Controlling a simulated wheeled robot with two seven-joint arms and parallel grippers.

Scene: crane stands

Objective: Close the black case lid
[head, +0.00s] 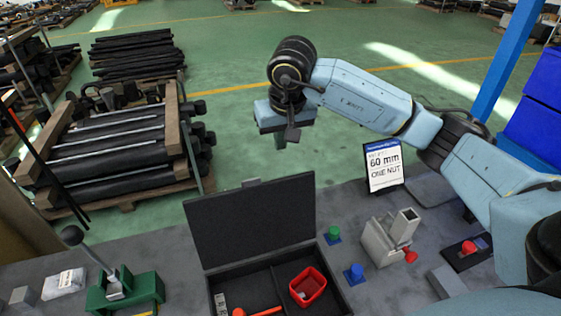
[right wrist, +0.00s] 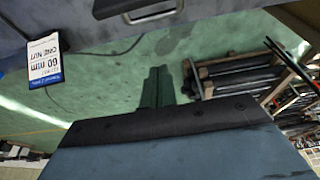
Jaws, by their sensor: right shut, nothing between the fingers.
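The black case (head: 348,296) stands on the grey table with its lid (head: 250,225) open and roughly upright at the back. A small tab (head: 251,182) sits on the lid's top edge. Inside the case are a red bin (head: 308,286) and an orange-handled tool (head: 262,312). My right gripper (head: 279,143) is shut and empty, above and beyond the lid's top edge, apart from it. In the right wrist view its fingers (right wrist: 157,88) point toward a dark panel with a handle (right wrist: 152,12), apparently the lid, at the top. My left gripper is not in view.
Right of the case are a green knob (head: 333,234), a blue knob (head: 354,273), a grey metal block (head: 380,240) and a sign (head: 383,167). A green lever fixture (head: 125,292) stands at left. Behind the table is open green floor, with stacked black bars (head: 110,150) at left.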

